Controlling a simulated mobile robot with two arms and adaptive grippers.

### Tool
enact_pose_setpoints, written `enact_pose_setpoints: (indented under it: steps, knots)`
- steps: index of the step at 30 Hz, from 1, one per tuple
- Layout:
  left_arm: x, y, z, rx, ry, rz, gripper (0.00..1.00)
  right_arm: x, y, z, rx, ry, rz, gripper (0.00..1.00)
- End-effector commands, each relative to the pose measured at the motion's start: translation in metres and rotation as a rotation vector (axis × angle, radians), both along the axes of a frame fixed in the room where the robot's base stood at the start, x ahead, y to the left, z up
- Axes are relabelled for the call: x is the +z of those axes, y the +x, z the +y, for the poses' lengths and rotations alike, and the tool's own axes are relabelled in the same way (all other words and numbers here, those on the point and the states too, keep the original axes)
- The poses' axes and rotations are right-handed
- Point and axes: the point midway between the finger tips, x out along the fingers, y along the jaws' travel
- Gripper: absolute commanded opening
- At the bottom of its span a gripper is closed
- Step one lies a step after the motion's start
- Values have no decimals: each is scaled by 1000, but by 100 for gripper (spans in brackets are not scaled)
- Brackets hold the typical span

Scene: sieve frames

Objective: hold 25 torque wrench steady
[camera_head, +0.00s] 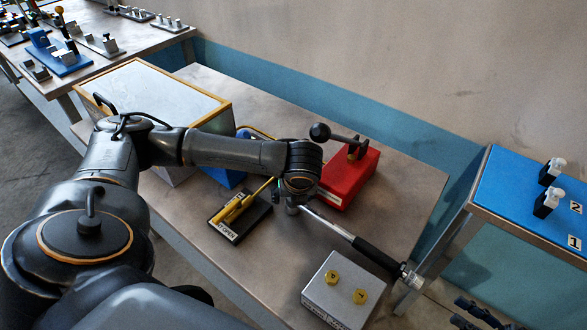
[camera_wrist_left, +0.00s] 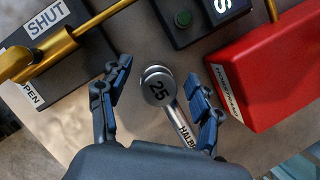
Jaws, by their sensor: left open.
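The torque wrench (camera_head: 377,256) lies across the table, its black handle pointing to the lower right in the head view. Its round silver head, marked 25 (camera_wrist_left: 158,88), shows in the left wrist view. My left gripper (camera_wrist_left: 156,80) is open above the head, one finger on each side, with visible gaps between fingers and wrench. In the head view my left wrist hides most of the wrench head. My right gripper (camera_head: 473,314) is at the lower right edge, partly cut off. Its fingers look apart and empty, away from the wrench handle.
A red box (camera_head: 349,180) with a black-knobbed lever stands behind the wrench. A black block with a yellow handle (camera_head: 240,215), labelled OPEN and SHUT, is to the left. A grey box with yellow knobs (camera_head: 340,296) is in front. A blue-topped table (camera_head: 515,205) stands right.

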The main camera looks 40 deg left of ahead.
Motion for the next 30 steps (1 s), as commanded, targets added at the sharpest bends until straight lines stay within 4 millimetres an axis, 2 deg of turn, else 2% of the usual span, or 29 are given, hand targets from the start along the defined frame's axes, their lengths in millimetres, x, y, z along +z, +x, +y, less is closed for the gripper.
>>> enact_pose_setpoints:
  steps: [2,3,12,25,26,30]
  knots:
    - [0,0,0,0,0,0,64,0,0,0,0,0,0,38]
    - [0,0,0,0,0,0,60,0,0,0,0,0,0,38]
    - [0,0,0,0,0,0,0,0,0,0,0,0,0,38]
    - [0,0,0,0,0,0,0,0,0,0,0,0,0,38]
    - [0,0,0,0,0,0,31,0,0,0,0,0,0,38]
    - [0,0,0,0,0,0,2,0,0,0,0,0,0,38]
